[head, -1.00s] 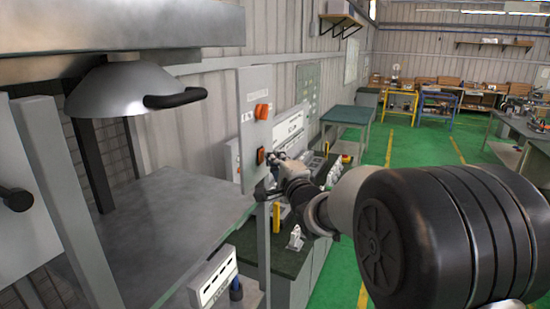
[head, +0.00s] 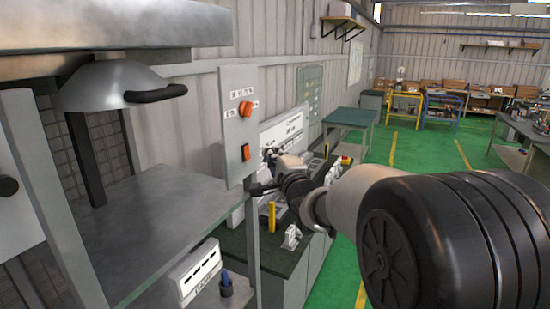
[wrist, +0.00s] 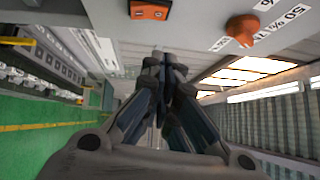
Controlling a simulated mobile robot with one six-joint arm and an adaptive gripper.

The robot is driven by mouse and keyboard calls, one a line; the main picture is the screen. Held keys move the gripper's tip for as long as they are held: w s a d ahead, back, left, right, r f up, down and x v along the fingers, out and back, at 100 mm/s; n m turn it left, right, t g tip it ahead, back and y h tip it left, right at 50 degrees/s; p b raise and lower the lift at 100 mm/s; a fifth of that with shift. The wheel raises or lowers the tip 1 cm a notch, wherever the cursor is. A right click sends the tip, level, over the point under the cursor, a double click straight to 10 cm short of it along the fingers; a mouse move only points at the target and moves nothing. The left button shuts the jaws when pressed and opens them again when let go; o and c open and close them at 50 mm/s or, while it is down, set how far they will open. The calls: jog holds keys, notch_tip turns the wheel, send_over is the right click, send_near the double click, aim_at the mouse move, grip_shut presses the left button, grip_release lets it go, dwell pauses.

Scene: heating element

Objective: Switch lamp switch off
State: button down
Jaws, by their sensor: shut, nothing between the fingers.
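The lamp switch appears to be the orange rocker (head: 246,152) low on the grey wall panel (head: 236,85). It also shows at the top of the wrist view (wrist: 150,9). An orange rotary knob (head: 246,108) with printed labels sits above it, and shows at the upper right of the wrist view (wrist: 242,28). My gripper (head: 268,155) is beside the panel, just right of the rocker in the head view. In the wrist view its fingers (wrist: 163,62) are together and empty, below the rocker and apart from it. The rocker's position is too small to tell.
A metal hood with a black handle (head: 155,95) hangs at the left above a grey metal table (head: 170,215). A dark green workbench (head: 265,250) with small fixtures stands below my arm.

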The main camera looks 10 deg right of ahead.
jog(key=s+d+b, duration=0.1)
jog(key=s, duration=0.8)
jog(key=s+d+f+n+g+h+b, duration=0.25)
jog(key=s+f+n+b, duration=0.2)
jog(key=s+f, duration=0.35)
jog(key=s+d+f+n+g+h+b, duration=0.1)
jog(key=s+f+n+g+b, duration=0.25)
jog(key=s+f+b, duration=0.5)
jog(key=s+a+f+n+g+b, duration=0.1)
jog(key=s+f+n+g, duration=0.3)
jog(key=s+f, duration=0.5)
jog(key=s+a+f+n+g+b, duration=0.2)
jog(key=s+f+n+g+b, duration=0.1)
jog(key=s+f, duration=0.6)
jog(key=shift+s+f+n+g, duration=0.4)
jog(key=shift+s+n+g, duration=0.2)
jog(key=shift+s+n, duration=0.55)
jog(key=shift+a+y, duration=0.1)
jog(key=shift+y, duration=0.15)
